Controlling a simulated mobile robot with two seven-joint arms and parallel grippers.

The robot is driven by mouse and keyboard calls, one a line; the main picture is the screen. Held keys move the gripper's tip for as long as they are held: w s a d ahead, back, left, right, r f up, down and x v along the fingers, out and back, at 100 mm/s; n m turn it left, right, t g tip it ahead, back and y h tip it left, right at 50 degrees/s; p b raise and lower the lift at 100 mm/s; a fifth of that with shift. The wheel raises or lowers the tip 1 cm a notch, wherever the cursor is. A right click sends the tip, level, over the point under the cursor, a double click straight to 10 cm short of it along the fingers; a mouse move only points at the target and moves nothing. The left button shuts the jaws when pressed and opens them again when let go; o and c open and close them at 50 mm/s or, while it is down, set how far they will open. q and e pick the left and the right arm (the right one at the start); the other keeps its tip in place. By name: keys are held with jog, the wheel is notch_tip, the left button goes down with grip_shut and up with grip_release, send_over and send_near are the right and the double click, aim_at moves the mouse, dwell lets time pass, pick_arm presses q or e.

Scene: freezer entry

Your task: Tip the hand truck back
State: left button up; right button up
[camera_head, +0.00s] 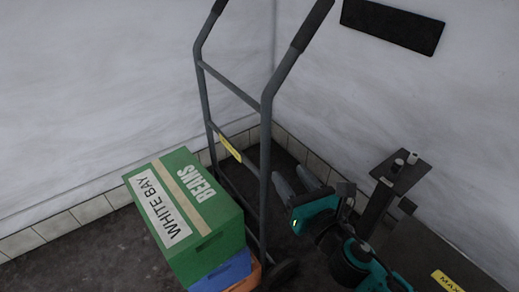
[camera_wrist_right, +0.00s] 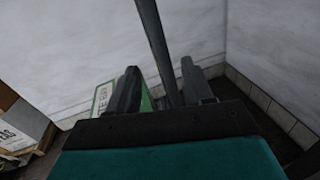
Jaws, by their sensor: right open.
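The dark grey hand truck (camera_head: 264,165) stands upright near the wall corner, its two handles rising at the top of the head view. A green box (camera_head: 205,245) labelled "WHITE BAY" and "BEANS" sits on top of a blue box (camera_head: 228,271) and an orange one (camera_head: 246,282) at its front. My right gripper (camera_head: 292,176) is open and empty, just right of the truck's right upright. In the right wrist view, the upright (camera_wrist_right: 158,45) runs between the two open fingers (camera_wrist_right: 160,85); contact cannot be told. My left gripper is out of view.
Pale walls with a tiled skirting (camera_head: 90,210) meet behind the truck. A black plate (camera_head: 392,25) is on the right wall. A dark stand (camera_head: 405,175) and a surface marked "MAX" are at right. The wrist view shows a cardboard box (camera_wrist_right: 22,122) at left. Floor is open at lower left.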

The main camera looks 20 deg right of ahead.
aim_at(268, 144)
jog(key=shift+n, duration=0.6)
jog(key=w, duration=0.4)
jog(key=w+a, duration=0.1)
jog(key=w, duration=0.3)
jog(key=w+a+p, duration=0.1)
jog(key=w, duration=0.3)
jog(key=shift+w+r, duration=0.2)
jog(key=shift+w, duration=0.15)
jog(key=shift+c, duration=0.4)
grip_shut()
